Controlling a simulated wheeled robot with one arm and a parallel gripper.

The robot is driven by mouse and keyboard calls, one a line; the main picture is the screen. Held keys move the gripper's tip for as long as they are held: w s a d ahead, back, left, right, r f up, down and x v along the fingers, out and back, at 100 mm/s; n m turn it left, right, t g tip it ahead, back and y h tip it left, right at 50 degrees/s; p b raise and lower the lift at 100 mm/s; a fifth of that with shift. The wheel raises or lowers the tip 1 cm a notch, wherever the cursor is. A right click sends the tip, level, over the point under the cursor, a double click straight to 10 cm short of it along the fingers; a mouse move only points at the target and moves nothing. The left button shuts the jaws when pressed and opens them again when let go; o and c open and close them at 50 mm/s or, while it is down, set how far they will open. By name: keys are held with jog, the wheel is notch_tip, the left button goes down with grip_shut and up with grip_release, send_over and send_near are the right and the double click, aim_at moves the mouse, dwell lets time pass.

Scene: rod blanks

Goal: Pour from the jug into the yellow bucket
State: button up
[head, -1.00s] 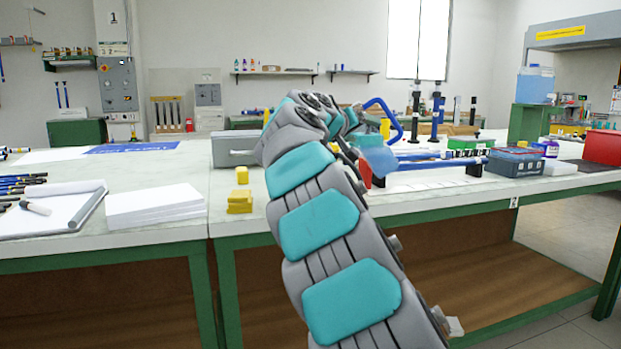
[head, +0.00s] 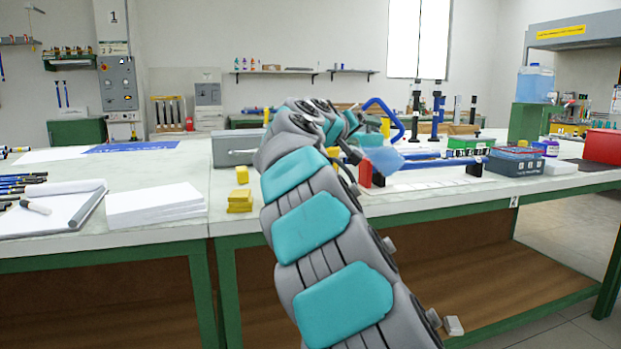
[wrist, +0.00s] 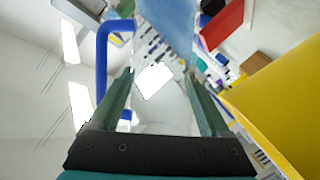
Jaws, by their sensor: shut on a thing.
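In the head view the jug shows past my arm, as translucent blue contents (head: 384,159) with a blue loop handle (head: 399,128) above. The jug looks tilted. In the wrist view my gripper (wrist: 163,88) has its two green fingers on either side of the clear jug body, shut on it. The blue contents (wrist: 168,28) show at the top and the handle (wrist: 102,70) at the left. The yellow bucket (wrist: 285,105) is large and close at the right of the wrist view. In the head view my arm hides most or all of it. Whether liquid is flowing cannot be seen.
Yellow blocks (head: 240,201) and a paper stack (head: 155,205) lie on the bench left of my arm. A grey box (head: 232,148) stands behind. Blue rods (head: 430,160) in black and red supports and a blue-grey bin (head: 515,161) are to the right.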

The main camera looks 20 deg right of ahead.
dwell(0.4)
jog(key=shift+n, duration=0.3)
dwell(0.6)
jog(key=shift+s+n+h, duration=0.1)
jog(key=shift+n+h, duration=0.2)
jog(key=shift+r+n+p, duration=0.3)
jog(key=shift+r, duration=0.05)
dwell(0.6)
jog(key=shift+r+t+h, duration=0.1)
jog(key=shift+t+h, duration=0.2)
jog(key=shift+r+n, duration=0.1)
jog(key=shift+n, duration=0.2)
